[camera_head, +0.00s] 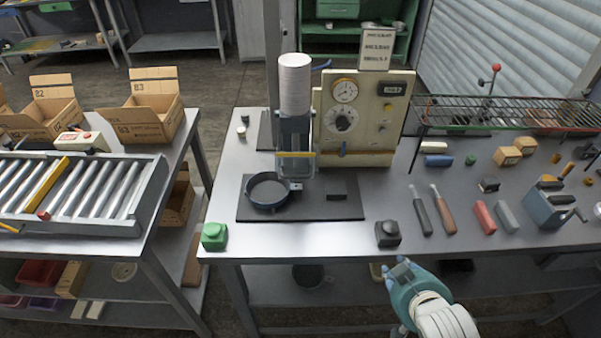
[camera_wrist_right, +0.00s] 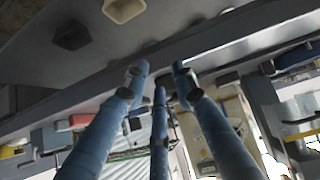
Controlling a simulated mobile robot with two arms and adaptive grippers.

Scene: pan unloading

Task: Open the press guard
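The press (camera_head: 295,85) has a tall white cylinder and stands at the middle of the table. Its guard (camera_head: 297,168) looks like a see-through panel with a yellow bar (camera_head: 296,154) across it; it hangs low in front of the press, just above the dark base plate (camera_head: 300,212). A dark round pan (camera_head: 268,191) lies on the plate at the guard's lower left. My right gripper (camera_head: 403,270) is low at the table's front edge, well right of and nearer than the guard. In the right wrist view, its blue fingers (camera_wrist_right: 160,78) are apart and empty. My left gripper is not in view.
A beige control panel (camera_head: 365,117) with gauges stands right of the press. A green button box (camera_head: 214,236) and a black one (camera_head: 388,234) sit near the front edge. Tools, small blocks and a wire rack (camera_head: 510,113) occupy the right side. A roller conveyor (camera_head: 95,190) is at left.

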